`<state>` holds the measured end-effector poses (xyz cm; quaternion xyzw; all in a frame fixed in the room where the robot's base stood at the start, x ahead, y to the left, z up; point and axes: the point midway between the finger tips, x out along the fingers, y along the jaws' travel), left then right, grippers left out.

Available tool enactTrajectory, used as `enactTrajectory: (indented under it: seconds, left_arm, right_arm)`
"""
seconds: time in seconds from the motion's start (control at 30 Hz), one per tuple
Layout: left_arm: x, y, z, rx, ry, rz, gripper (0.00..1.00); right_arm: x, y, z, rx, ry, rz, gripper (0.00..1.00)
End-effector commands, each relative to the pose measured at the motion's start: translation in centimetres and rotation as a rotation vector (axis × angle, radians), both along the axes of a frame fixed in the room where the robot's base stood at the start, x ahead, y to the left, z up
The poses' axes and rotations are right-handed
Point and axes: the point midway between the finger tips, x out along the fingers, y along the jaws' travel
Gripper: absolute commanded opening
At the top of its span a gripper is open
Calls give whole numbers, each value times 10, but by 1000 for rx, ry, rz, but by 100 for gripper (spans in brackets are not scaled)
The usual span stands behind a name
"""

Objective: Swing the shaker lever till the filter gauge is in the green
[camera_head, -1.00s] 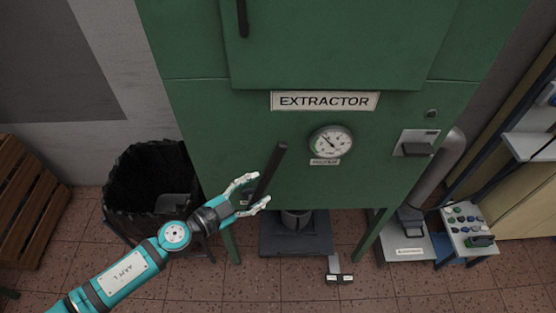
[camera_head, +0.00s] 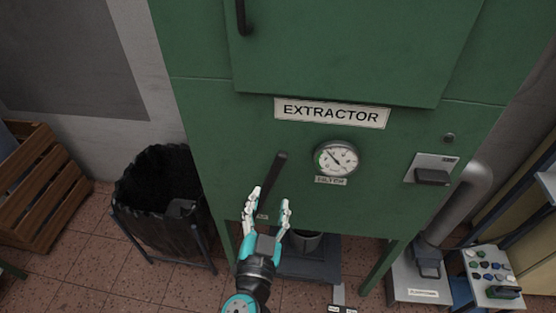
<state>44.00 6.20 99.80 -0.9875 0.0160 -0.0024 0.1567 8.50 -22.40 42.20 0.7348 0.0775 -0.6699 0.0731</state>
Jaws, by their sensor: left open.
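The green extractor cabinet (camera_head: 400,135) fills the middle of the head view. Its black shaker lever (camera_head: 275,174) stands tilted, with its top end toward the upper right. The round white filter gauge (camera_head: 335,159) sits right of the lever; its needle appears to point to the upper left, and a green band shows on the dial's left side. I cannot tell the exact reading. My left gripper (camera_head: 271,203) is open, fingers pointing up, in front of the lever's lower part. The lever's lower end is partly hidden by it, and I cannot tell whether they touch. My right gripper is not in view.
A black-lined bin (camera_head: 150,216) stands left of the cabinet, with a wooden crate (camera_head: 42,190) farther left. A grey pipe (camera_head: 462,205) runs down at the right, near a small stand with coloured knobs (camera_head: 489,272). A black switch (camera_head: 432,177) is on the cabinet's right.

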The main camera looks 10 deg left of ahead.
Motion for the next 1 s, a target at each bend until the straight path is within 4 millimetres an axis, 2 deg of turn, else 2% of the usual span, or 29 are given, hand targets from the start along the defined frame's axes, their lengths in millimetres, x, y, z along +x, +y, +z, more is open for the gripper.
enactTrajectory:
  seconds: [0.03,0.3,0.5,0.7,0.97,1.0]
  left_arm:
    - [13,-1,6,3,-5,1,48]
    - [71,-3,4,2,-2,-1,48]
    - [102,-4,2,1,-1,-3,48]
    - [114,-4,0,-1,1,-2,48]
    - [115,-4,-1,-2,1,-2,48]
    - [115,-4,-1,-2,1,-2,44]
  right_arm:
    - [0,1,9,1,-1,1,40]
    - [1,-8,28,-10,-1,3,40]
    - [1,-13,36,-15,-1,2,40]
    - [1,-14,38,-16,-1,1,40]
    - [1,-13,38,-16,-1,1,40]
    - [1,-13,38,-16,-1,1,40]
